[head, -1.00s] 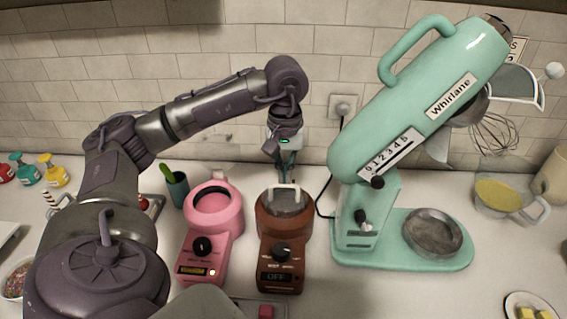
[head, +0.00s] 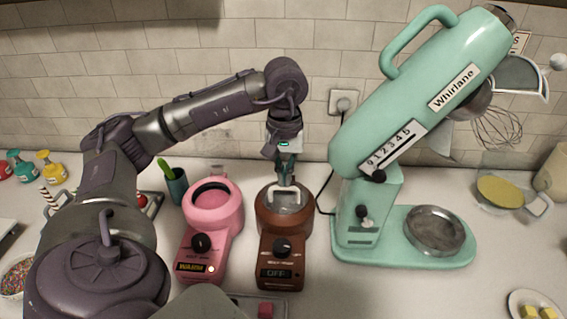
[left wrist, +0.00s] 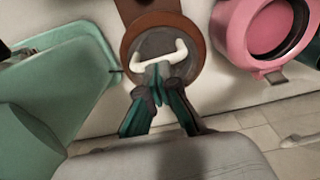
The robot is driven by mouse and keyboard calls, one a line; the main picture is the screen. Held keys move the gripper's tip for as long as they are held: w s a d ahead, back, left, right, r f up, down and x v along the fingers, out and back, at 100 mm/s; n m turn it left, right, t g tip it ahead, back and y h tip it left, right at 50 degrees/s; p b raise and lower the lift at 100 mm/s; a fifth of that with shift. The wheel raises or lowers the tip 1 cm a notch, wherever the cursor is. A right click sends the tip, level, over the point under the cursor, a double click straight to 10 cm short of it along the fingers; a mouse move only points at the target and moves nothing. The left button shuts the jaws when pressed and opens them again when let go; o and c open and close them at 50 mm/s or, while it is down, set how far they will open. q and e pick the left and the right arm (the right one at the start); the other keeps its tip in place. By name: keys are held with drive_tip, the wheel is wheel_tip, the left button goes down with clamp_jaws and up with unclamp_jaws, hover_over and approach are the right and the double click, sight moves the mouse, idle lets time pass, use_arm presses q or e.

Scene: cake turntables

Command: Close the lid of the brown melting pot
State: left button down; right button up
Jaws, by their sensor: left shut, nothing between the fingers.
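The brown melting pot (head: 284,246) stands on the counter in the middle of the head view, its display reading OFF. Its grey round lid (head: 300,204) lies flat, or nearly so, inside the brown rim, with a white handle (head: 271,199) across it. In the left wrist view the lid (left wrist: 157,42) and its white handle (left wrist: 181,49) also show. My left gripper (head: 287,183) points down over the lid, its fingertips shut at the handle. In the left wrist view the shut tips (left wrist: 158,72) overlap the handle's middle; contact is hard to judge. My right gripper is not in view.
A pink melting pot (head: 219,228) reading WARM stands close on the left. A mint stand mixer (head: 408,112) stands close on the right with a metal bowl (head: 435,229). A green cup (head: 177,187) is behind left. The tiled wall closes off the back.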

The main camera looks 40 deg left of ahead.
use_arm(q)
drive_tip(key=shift+s+d+f+b, duration=0.1)
drive_tip(key=shift+s+f+b, duration=0.1)
drive_tip(key=shift+f+b, duration=0.25)
drive_tip(key=shift+r+p, duration=2.15)
drive_tip(key=shift+r, duration=0.95)
